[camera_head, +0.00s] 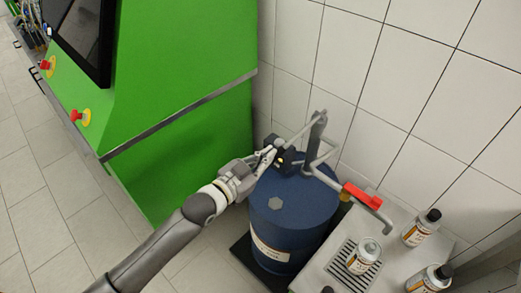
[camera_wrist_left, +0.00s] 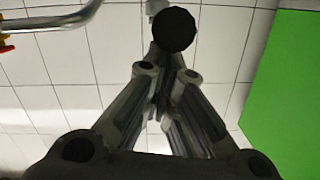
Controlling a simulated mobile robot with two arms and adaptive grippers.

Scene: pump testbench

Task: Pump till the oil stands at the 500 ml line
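A blue oil drum (camera_head: 292,222) stands beside the green machine, with a hand pump (camera_head: 315,135) on its top. My left gripper (camera_head: 270,152) is at the outer end of the pump lever (camera_head: 294,133). In the left wrist view its fingers (camera_wrist_left: 166,62) come together at the black knob (camera_wrist_left: 174,30) of the lever and look shut on it. The pump's outlet pipe (camera_head: 374,212) carries a red handle (camera_head: 362,196) and bends down toward the bench. A bottle (camera_head: 362,257) stands on the drip grate (camera_head: 341,268) near the outlet. No oil level or 500 ml line is readable. My right gripper is not in view.
Two more bottles with black caps stand on the bench at the right, one farther back (camera_head: 421,228) and one in front (camera_head: 428,278). The green machine (camera_head: 190,110) fills the left, with red stop buttons (camera_head: 77,116). A tiled wall (camera_head: 400,80) is close behind the drum.

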